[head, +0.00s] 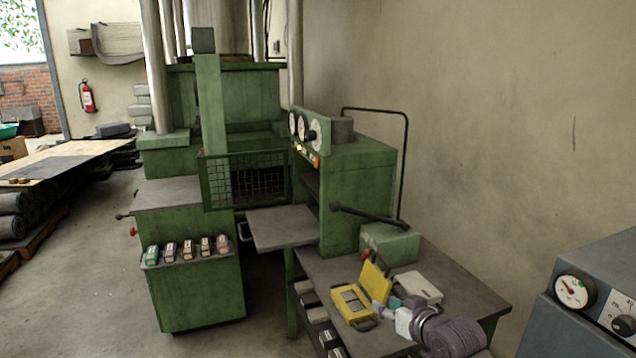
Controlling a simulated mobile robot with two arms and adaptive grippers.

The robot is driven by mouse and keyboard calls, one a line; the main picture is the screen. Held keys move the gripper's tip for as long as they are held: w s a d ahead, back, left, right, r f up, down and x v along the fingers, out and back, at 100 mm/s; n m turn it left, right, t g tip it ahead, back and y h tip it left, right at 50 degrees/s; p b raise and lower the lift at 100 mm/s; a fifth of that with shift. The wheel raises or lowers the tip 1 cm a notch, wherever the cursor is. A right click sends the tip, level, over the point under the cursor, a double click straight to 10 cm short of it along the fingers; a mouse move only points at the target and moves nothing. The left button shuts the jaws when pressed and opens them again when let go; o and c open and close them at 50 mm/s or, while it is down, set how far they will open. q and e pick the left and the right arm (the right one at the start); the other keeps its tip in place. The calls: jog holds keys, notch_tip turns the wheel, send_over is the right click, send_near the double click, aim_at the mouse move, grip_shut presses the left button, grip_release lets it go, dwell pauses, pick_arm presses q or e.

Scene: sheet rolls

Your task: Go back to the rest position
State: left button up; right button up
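My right gripper (400,310) is at the lower right, over the grey workbench (465,283), with my purple-grey wrist behind it. It is close to an open yellow case (351,304) and a pale grey box (417,287). It is small in view, and I cannot tell whether its fingers are open or shut, or whether it touches the case. My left gripper is not in view.
A large green press (225,110) with a mesh guard stands in the middle. A grey panel with gauges (590,300) is at the right edge. Dark rolls (15,215) lie at the left. The floor (75,285) at the lower left is clear.

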jog(key=s+a+f+g+h, duration=0.1)
jog(key=s+f+g, duration=0.1)
jog(key=s+f, duration=0.55)
jog(key=s+a+f+g, duration=0.15)
jog(key=s+f, duration=0.35)
jog(key=s, duration=0.5)
jog(key=s+d+f+g+h, duration=0.1)
jog(key=s+d+g, duration=0.15)
jog(key=s, duration=0.55)
jog(key=s+d+f+m+g+h, duration=0.1)
jog(key=s+d+h, duration=0.15)
jog(key=s, duration=0.55)
jog(key=s+d+f+g, duration=0.1)
jog(key=s+d+g, duration=0.15)
jog(key=s, duration=0.65)
notch_tip(320, 180, down, 27)
jog(key=s, duration=0.1)
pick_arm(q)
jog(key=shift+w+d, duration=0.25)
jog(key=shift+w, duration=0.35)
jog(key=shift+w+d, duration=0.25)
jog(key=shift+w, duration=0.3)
pick_arm(e)
jog(key=s+d+f+g, duration=0.2)
jog(key=s+f, duration=1.3)
jog(key=s, duration=0.1)
jog(key=shift+d, duration=0.4)
jog(key=shift+s+h, duration=0.1)
jog(key=shift+h, duration=0.15)
